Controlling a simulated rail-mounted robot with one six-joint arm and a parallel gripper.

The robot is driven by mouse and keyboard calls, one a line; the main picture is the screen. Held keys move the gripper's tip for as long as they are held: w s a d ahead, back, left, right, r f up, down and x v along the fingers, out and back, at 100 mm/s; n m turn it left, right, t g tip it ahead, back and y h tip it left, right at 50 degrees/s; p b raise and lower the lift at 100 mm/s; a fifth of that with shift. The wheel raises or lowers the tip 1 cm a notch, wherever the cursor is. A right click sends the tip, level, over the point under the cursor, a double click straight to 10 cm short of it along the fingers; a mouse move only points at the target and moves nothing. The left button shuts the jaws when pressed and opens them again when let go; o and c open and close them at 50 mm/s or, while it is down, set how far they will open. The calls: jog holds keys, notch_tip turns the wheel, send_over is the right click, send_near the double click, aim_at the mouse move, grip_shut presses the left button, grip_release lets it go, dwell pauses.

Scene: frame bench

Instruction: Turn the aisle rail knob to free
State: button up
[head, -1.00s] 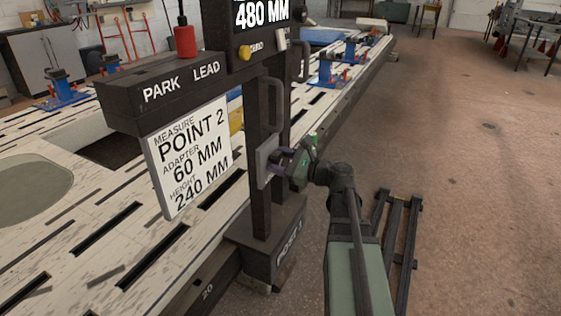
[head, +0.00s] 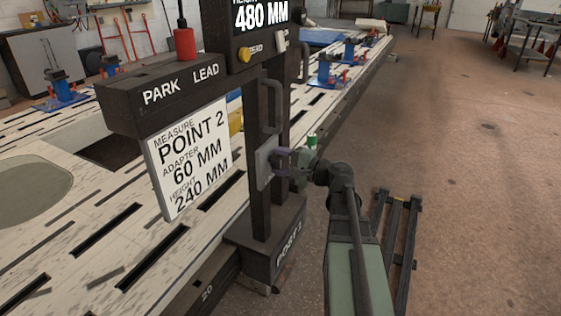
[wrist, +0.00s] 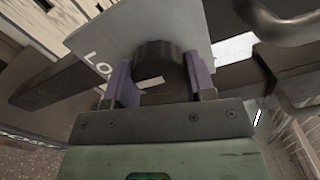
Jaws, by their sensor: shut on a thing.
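The aisle rail knob (wrist: 160,68) is a dark round knob with a pale pointer mark, on a grey plate (wrist: 108,35) in the wrist view. Letters starting "LO" show on the plate to the left of the knob; the rest is hidden. In the head view the plate (head: 265,164) is fixed to the dark post, and the knob is hidden by the fingers. My gripper (wrist: 160,82) has its purple fingers on both sides of the knob and is shut on it. It also shows at the plate in the head view (head: 280,160).
The dark post (head: 260,205) stands at the bench edge, with a loop handle (head: 270,105) above the plate. A white "POINT 2" sign (head: 190,158) hangs left. A dark frame (head: 398,235) lies on the floor at right.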

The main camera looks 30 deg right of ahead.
jog(key=shift+n, duration=0.5)
jog(key=o, duration=0.9)
jog(key=shift+o, duration=0.2)
jog(key=shift+s, duration=0.1)
jog(key=v, duration=1)
jog(key=shift+s+d, duration=0.2)
jog(key=shift+s, duration=0.1)
